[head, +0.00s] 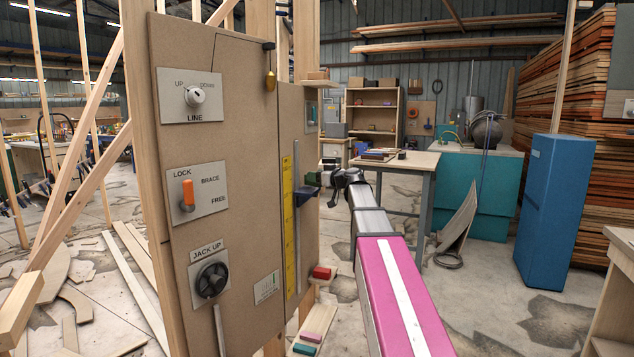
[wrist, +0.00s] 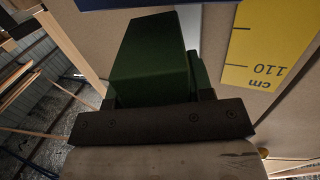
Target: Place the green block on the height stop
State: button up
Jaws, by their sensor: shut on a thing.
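My gripper (head: 340,179) is raised at the right edge of the upright board, level with the yellow ruler's upper part. In the wrist view it (wrist: 155,95) is shut on the green block (wrist: 150,48), which is dark green and fills the middle. The height stop (head: 304,196) is a dark blue piece on a grey vertical rail, just left of and slightly below my gripper. A dark blue edge, likely the stop, shows at the top of the wrist view (wrist: 125,3). I cannot tell whether block and stop touch.
The board (head: 240,130) carries LINE, LOCK/BRACE and JACK UP controls. The yellow ruler (head: 288,225) stands beside the rail; its 110 cm mark shows in the wrist view (wrist: 265,50). Red (head: 321,272), pink (head: 311,335) and teal (head: 304,349) blocks lie low down. A workbench stands behind.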

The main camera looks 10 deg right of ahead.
jog(key=shift+f, duration=0.95)
jog(key=o, duration=0.9)
jog(key=shift+o, duration=0.2)
jog(key=v, duration=1.2)
